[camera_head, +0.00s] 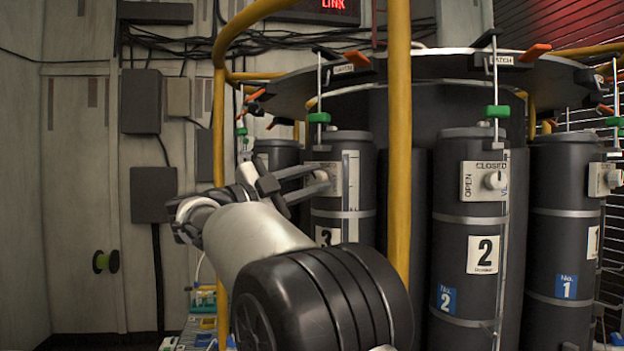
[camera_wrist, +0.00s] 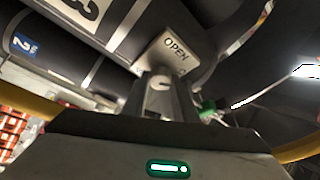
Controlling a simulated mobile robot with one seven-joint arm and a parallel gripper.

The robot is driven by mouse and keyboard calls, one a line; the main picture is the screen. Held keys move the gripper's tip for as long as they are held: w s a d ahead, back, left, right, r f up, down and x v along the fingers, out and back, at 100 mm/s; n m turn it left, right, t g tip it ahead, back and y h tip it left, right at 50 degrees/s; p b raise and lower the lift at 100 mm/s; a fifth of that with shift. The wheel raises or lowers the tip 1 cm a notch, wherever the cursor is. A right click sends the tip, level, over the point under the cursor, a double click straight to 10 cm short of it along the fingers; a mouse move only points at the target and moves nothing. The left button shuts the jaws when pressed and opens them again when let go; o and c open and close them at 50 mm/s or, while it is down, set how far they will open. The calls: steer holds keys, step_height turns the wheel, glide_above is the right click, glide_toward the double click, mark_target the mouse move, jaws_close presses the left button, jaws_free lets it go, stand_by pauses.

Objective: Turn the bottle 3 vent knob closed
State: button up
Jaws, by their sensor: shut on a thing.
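Bottle 3 (camera_head: 362,228) is a dark upright cylinder with a white "3" label (camera_head: 328,236), standing left of bottle 2. Its pale vent knob (camera_head: 322,177) sits high on its front, mostly covered by my gripper (camera_head: 318,183). My gripper reaches in from the left and its fingers are shut on the knob. In the wrist view, the fingers meet around the knob (camera_wrist: 160,83), beside a white plate reading "OPEN" (camera_wrist: 172,52). The knob's exact angle is hard to tell.
A yellow upright rail (camera_head: 399,150) stands just right of bottle 3, and another yellow rail (camera_head: 220,130) stands left of my arm. Bottle 2 (camera_head: 450,250) and bottle 1 (camera_head: 560,240) stand to the right. A dark ring with latches (camera_head: 440,66) overhangs the bottles.

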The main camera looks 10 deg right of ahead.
steer(key=m, duration=0.2)
steer(key=m+g+y+p, duration=0.1)
steer(key=m, duration=0.1)
steer(key=shift+r+m+g, duration=0.15)
steer(key=shift+m+g, duration=0.15)
steer(key=shift+m, duration=0.1)
steer(key=shift+m+g+y+p, duration=0.3)
steer(key=shift+m+y+p, duration=0.15)
steer(key=shift+m, duration=0.75)
steer(key=o, duration=1.1)
steer(key=shift+c, duration=0.2)
steer(key=p+v, duration=0.1)
steer(key=v, duration=1.6)
steer(key=shift+a, duration=0.25)
